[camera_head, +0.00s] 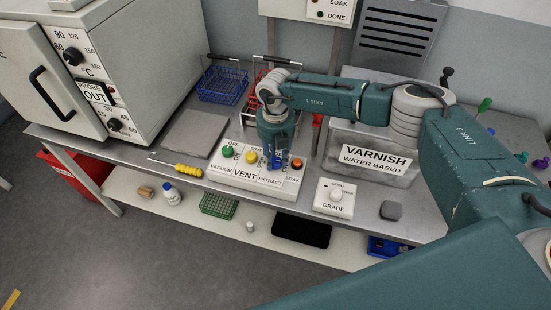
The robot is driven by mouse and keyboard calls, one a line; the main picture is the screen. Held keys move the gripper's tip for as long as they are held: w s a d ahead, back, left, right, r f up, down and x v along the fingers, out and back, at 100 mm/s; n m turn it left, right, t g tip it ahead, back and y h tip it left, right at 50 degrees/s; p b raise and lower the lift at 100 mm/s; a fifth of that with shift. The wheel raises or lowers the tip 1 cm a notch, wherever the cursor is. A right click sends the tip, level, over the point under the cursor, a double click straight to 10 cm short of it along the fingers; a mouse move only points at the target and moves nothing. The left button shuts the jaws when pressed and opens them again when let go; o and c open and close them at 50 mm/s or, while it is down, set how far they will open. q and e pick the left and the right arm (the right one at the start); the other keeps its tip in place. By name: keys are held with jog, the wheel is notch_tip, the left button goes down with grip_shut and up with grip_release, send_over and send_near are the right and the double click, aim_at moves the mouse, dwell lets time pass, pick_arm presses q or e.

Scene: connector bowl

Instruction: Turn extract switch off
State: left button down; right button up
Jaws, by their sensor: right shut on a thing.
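A white control panel (222,175) on the bench carries labels for VACUUM, VENT, EXTRACT and SOAK. A green knob (227,152), a yellow knob (252,157) and an orange knob (297,164) show on it. My right gripper (277,164) points down over the panel between the yellow and orange knobs, above the EXTRACT label. It is shut on the extract switch, whose blue part shows a little between the fingers. The gripper hides most of the switch, so its setting cannot be read. My left gripper is out of view.
A VARNISH tank (352,172) and a GRADE dial box (333,199) stand to the right. A blue wire basket (222,86), a red rack and a grey plate (193,135) lie behind. A yellow-handled tool (188,170) lies left of the panel. An oven (140,60) stands at left.

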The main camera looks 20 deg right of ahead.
jog(key=n+b, duration=0.9)
jog(key=n, duration=0.1)
jog(key=shift+w+f+b, duration=0.1)
jog(key=shift+f+b, duration=0.05)
jog(key=shift+b, duration=0.15)
jog(key=n+b, duration=0.3)
jog(key=shift+n, duration=0.3)
jog(key=n+b, duration=0.2)
jog(key=shift+n, duration=0.4)
jog(key=shift+r+n+b, duration=0.25)
jog(key=shift+n+b, duration=0.05)
jog(key=shift+n, duration=0.2)
jog(key=shift+r, duration=0.1)
jog(key=o, duration=1.1)
jog(key=shift+o, duration=0.2)
